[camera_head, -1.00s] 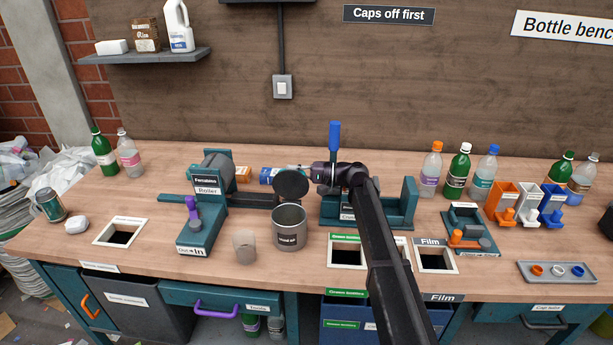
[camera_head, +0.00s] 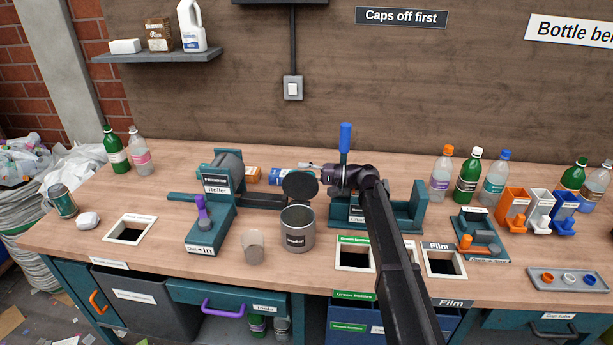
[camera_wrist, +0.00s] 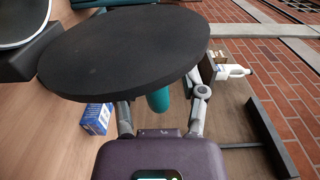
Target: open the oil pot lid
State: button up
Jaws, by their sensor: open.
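The oil pot (camera_head: 297,232) is a grey metal can with a dark label, standing upright on the bench. Its round dark lid (camera_head: 300,185) stands raised and tilted up at the pot's back edge, leaving the mouth uncovered. In the wrist view the lid (camera_wrist: 125,52) is a large dark disc across the front of my gripper, hiding the fingertips. My gripper (camera_head: 308,168) is open, just behind and right of the lid's top edge. I cannot tell whether it touches the lid.
A teal roller stand (camera_head: 217,185) is left of the pot, and a teal fixture with a blue handle (camera_head: 345,138) is to its right. A small beige cup (camera_head: 253,247) stands front left of the pot. A blue box (camera_head: 285,177) lies behind the lid.

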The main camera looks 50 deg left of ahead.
jog(key=shift+v, duration=3.95)
jog(key=shift+w, duration=0.1)
jog(key=shift+c, duration=0.2)
